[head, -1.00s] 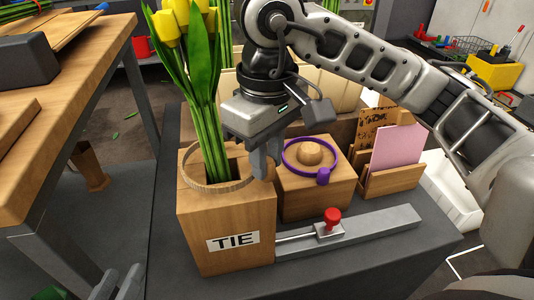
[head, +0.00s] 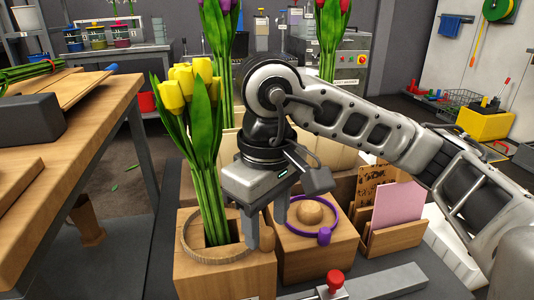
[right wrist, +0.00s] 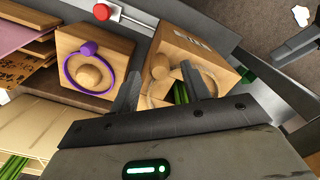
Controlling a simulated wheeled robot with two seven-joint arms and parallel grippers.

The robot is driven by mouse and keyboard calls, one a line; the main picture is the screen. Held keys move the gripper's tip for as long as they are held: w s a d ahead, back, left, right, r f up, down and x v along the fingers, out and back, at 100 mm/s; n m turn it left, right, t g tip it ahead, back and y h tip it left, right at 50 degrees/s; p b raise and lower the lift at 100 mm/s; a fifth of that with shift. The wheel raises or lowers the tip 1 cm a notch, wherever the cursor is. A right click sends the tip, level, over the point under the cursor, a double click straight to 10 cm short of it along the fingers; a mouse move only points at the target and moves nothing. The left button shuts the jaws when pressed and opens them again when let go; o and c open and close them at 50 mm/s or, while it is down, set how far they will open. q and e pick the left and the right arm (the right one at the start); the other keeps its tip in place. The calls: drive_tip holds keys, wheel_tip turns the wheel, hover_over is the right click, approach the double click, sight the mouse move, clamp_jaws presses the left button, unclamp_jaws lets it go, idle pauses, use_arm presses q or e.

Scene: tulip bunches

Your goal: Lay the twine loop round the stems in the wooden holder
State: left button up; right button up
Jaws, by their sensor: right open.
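The wooden holder (head: 215,279) holds upright green stems (head: 210,200) topped with yellow tulips (head: 190,80). The tan twine loop (head: 187,245) lies on the holder's top, around the stems. Its small round tab (head: 267,237) is at the right edge, and shows in the right wrist view (right wrist: 160,72). My right gripper (head: 266,228) is open, with its fingers on either side of the tab; the right wrist view (right wrist: 160,90) shows a gap between them.
A wooden block (head: 315,260) with a knob and a purple ring (head: 324,236) stands right of the holder. A red-knobbed slider (head: 335,280) is in front. A wooden table (head: 60,150) stands at the left.

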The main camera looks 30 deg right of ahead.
wheel_tip(320, 180, up, 3)
drive_tip(key=shift+r+p, duration=0.15)
drive_tip(key=shift+p, duration=0.55)
use_arm(q)
drive_tip(key=a+f+g+y+p, duration=0.1)
drive_tip(key=p, duration=0.1)
drive_tip(key=a+f+m+g+y+p, duration=0.1)
drive_tip(key=f+p, duration=0.1)
drive_tip(key=p, duration=0.1)
drive_tip(key=shift+s, duration=0.2)
use_arm(e)
wheel_tip(320, 180, up, 12)
drive_tip(key=shift+r, duration=0.15)
